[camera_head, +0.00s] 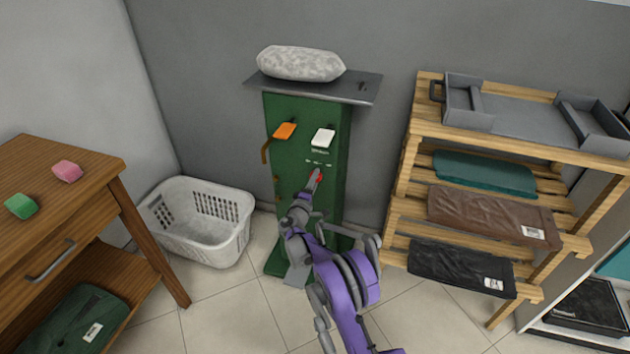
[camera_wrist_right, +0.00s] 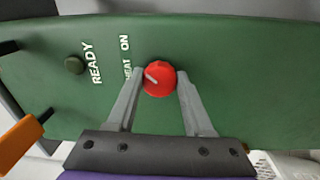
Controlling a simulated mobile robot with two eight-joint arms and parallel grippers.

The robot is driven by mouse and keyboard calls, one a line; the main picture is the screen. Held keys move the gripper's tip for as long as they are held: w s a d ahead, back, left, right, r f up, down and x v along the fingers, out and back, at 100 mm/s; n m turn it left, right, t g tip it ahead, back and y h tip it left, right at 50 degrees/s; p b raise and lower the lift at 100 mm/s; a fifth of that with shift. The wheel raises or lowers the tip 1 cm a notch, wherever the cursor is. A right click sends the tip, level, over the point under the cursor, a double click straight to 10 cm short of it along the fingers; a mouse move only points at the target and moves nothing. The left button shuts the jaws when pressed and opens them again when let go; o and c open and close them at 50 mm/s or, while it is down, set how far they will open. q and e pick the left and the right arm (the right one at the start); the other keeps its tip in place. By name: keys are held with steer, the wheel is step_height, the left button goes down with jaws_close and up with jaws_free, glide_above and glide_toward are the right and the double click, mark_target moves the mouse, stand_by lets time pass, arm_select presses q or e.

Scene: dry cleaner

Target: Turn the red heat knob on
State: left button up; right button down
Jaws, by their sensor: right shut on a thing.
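The red heat knob (camera_wrist_right: 160,78) sits on the front of the green press stand; its white pointer line slants to the upper left in the right wrist view. In the head view only a bit of the knob (camera_head: 320,178) shows past my gripper. My right gripper (camera_wrist_right: 161,76) has one finger on each side of the knob and is shut on it. In the head view my right gripper (camera_head: 315,180) reaches the stand's front (camera_head: 333,200) from below. The label "HEAT ON" (camera_wrist_right: 127,52) is partly hidden by a finger. My left gripper is out of view.
A dark round "READY" indicator (camera_wrist_right: 74,65) shows. A white basket (camera_head: 230,245) stands left of the press, a wooden rack (camera_head: 405,170) right. A wooden table (camera_head: 60,215) is far left.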

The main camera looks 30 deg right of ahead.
steer(key=shift+m, duration=0.6)
steer(key=shift+c, duration=1.4)
jaws_free()
steer(key=p+v, duration=0.1)
steer(key=v, duration=1)
